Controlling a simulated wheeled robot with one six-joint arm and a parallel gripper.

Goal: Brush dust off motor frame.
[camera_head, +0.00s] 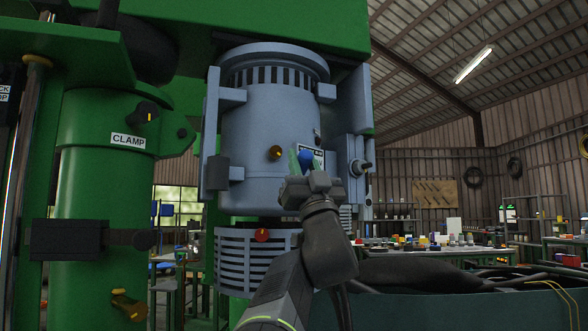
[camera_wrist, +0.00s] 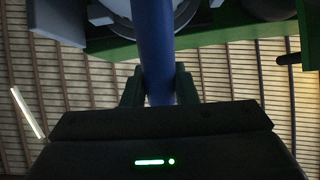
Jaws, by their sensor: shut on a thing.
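The motor frame (camera_head: 262,118) is a large blue-grey cylinder with a slotted top, mounted upright on the green machine in the head view. My gripper (camera_head: 304,167) is in front of its lower right side. In the wrist view my gripper (camera_wrist: 159,86) has its two green fingers shut on a blue handle (camera_wrist: 154,45), which I take to be the brush. The blue end of the handle also shows in the head view (camera_head: 306,157). The brush's bristles are hidden, and I cannot tell whether they touch the frame. No dust can be made out.
A green column (camera_head: 95,190) with a CLAMP label stands to the left. A slotted lower housing (camera_head: 240,262) with a red knob sits under the motor. A lever (camera_head: 361,166) sticks out on the motor's right. Workbenches (camera_head: 440,250) with small items stand behind on the right.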

